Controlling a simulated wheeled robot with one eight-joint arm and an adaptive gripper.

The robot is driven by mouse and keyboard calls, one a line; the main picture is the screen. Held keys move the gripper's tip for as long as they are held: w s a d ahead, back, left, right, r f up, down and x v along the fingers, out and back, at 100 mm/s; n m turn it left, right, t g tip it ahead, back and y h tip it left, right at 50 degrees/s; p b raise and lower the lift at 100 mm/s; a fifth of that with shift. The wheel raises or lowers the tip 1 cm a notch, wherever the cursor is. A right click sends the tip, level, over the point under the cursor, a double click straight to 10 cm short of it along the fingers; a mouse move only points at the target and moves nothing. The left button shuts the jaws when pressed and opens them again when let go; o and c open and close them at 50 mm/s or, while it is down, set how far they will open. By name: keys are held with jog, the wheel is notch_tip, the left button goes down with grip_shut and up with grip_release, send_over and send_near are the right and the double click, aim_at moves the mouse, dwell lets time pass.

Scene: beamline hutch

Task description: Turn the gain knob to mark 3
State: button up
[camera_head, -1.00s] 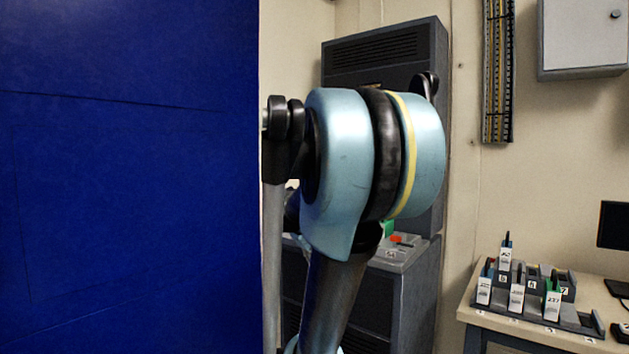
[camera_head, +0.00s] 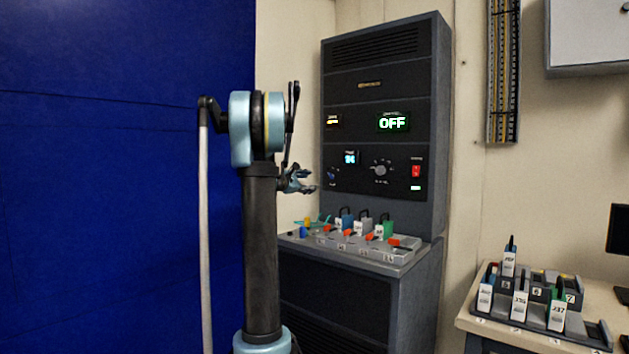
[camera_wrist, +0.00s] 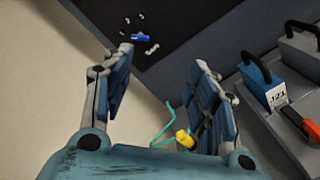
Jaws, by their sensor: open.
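A round grey dial knob (camera_head: 380,169) with marks around it sits on the dark cabinet's front panel in the head view. A smaller blue knob (camera_head: 333,174) is to its left and also shows in the wrist view (camera_wrist: 140,38). The lettering is too small to tell which is the gain knob or where it points. My gripper (camera_head: 306,181) is open and empty, left of the panel and apart from both knobs. In the wrist view my gripper (camera_wrist: 163,60) has its two fingers spread, with the blue knob beyond them.
Below is a grey ledge (camera_head: 400,256) with handled blocks and orange tabs. A yellow item (camera_wrist: 183,138) with a teal cord lies below my gripper. A blue wall stands left.

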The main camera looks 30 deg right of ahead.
jog(key=w+n, duration=0.1)
jog(key=w, duration=0.3)
send_near(329, 175)
jog(key=shift+t+h, duration=0.3)
jog(key=shift+t, duration=0.1)
jog(key=x, duration=0.5)
jog(key=f+x, duration=0.1)
jog(key=x, duration=0.2)
jog(key=shift+s+d, duration=0.25)
jog(key=shift+d, duration=0.05)
jog(key=shift+c, duration=0.3)
jog(key=c, duration=1)
jog(key=shift+w+n, duration=0.15)
jog(key=shift+n, duration=0.15)
